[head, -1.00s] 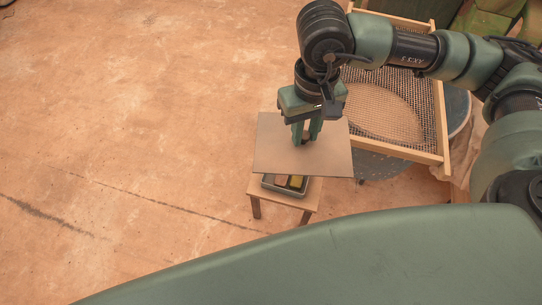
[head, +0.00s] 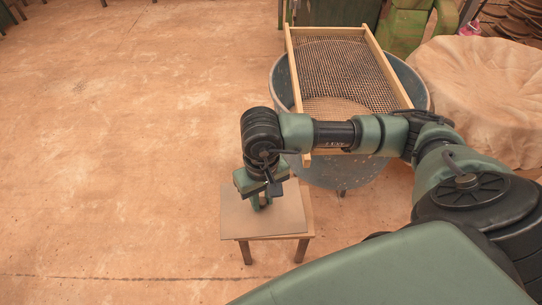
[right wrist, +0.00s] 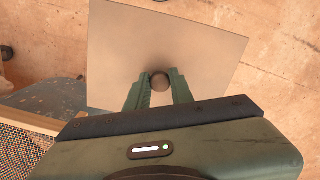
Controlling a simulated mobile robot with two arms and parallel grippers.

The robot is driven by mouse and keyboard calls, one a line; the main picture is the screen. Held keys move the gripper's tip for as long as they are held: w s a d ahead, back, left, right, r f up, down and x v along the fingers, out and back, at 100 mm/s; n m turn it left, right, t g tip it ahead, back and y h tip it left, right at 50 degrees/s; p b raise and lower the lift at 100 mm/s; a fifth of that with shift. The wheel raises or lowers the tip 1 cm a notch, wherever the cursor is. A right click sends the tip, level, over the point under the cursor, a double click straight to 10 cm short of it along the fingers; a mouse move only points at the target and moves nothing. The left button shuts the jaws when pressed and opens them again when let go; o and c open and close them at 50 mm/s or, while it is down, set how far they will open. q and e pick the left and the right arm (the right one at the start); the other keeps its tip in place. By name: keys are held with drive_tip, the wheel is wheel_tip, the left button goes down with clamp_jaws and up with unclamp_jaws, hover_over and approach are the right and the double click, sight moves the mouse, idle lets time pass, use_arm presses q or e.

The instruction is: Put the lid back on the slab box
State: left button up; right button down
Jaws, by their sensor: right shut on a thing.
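The lid (head: 287,218) is a flat grey-brown board with a round dark knob (right wrist: 160,81). My right gripper (head: 259,203) points down and is shut on the knob; the fingers also show on either side of it in the right wrist view (right wrist: 158,85). The lid lies roughly level over the small wooden stool (head: 300,250). The slab box is hidden under the lid, so I cannot tell whether the lid rests on it or hangs just above. My left gripper is not in view.
A large grey-blue tub (head: 418,88) stands behind the stool, with a wood-framed mesh sieve (head: 293,70) across it. A cloth-covered round thing (head: 470,95) is at the right. The floor to the left (head: 110,150) is clear.

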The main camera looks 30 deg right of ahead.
use_arm(q)
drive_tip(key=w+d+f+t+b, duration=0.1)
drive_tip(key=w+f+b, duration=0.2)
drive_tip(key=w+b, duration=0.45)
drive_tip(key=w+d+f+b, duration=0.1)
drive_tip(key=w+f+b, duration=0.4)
drive_tip(key=b, duration=0.4)
use_arm(e)
drive_tip(key=shift+w+d+f+m+b, duration=1.6)
drive_tip(key=shift+w+d+f+m, duration=0.75)
drive_tip(key=shift+f, duration=3.15)
drive_tip(key=shift+w+d+f+m+b, duration=1.55)
drive_tip(key=shift+w+d+f+m, duration=0.85)
drive_tip(key=shift+f, duration=3.15)
drive_tip(key=shift+w+d+f+m+b, duration=1.75)
drive_tip(key=shift+w+f, duration=1.05)
drive_tip(key=shift+f, duration=2.7)
drive_tip(key=shift+d+f+b, duration=0.1)
drive_tip(key=shift+f+b, duration=0.6)
drive_tip(key=shift+f, duration=0.4)
use_arm(q)
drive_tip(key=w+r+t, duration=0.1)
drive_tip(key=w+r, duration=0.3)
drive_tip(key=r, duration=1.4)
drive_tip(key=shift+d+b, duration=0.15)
drive_tip(key=shift+b, duration=0.3)
use_arm(e)
drive_tip(key=shift+f, duration=0.65)
